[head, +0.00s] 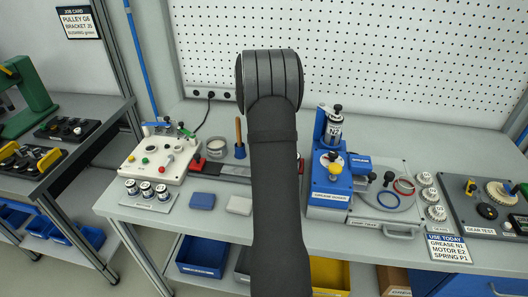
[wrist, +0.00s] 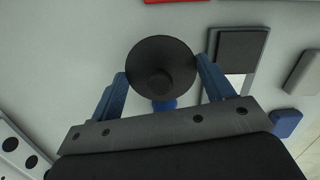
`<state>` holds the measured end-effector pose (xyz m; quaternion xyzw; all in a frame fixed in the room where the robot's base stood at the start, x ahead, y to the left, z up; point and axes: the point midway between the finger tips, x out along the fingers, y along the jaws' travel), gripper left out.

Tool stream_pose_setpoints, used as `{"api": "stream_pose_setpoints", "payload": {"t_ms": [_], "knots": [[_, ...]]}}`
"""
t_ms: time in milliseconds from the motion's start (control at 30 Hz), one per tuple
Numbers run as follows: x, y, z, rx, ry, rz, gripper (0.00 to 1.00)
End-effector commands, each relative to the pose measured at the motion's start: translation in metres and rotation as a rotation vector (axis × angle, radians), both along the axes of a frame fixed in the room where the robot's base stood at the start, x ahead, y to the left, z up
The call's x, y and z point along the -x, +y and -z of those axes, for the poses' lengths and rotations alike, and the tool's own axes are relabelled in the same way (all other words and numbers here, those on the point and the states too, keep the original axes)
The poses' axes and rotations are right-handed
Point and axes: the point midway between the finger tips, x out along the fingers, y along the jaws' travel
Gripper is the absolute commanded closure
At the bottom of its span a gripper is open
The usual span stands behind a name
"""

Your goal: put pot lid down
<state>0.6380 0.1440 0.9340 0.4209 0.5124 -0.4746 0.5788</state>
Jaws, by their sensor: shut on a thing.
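The pot lid (wrist: 160,60) shows in the wrist view as a dark round disc with a small round knob. My gripper (wrist: 161,70) has its two blue fingers on either side of the lid, at its edges, and is shut on it. A small blue thing (wrist: 165,104) shows partly below the lid; most of it is hidden. In the head view my dark arm covers the middle of the bench and hides the gripper and lid. I cannot tell how high the lid is above the bench. A blue pot (head: 240,152) with a wooden handle in it stands left of my arm.
A blue block (head: 202,200) and a grey block (head: 239,205) lie near the bench's front edge. An open tin (head: 216,148) and a white control box (head: 155,157) stand to the left. A blue grease station (head: 330,188) stands close right of my arm.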

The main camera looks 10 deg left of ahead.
Motion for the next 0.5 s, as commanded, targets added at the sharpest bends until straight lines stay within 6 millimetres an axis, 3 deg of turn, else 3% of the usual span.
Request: {"api": "stream_pose_setpoints", "payload": {"t_ms": [300,500], "knots": [[0.000,0.000,0.037,0.000,0.001,0.001,0.48],[0.000,0.000,0.037,0.000,0.000,0.001,0.48]]}}
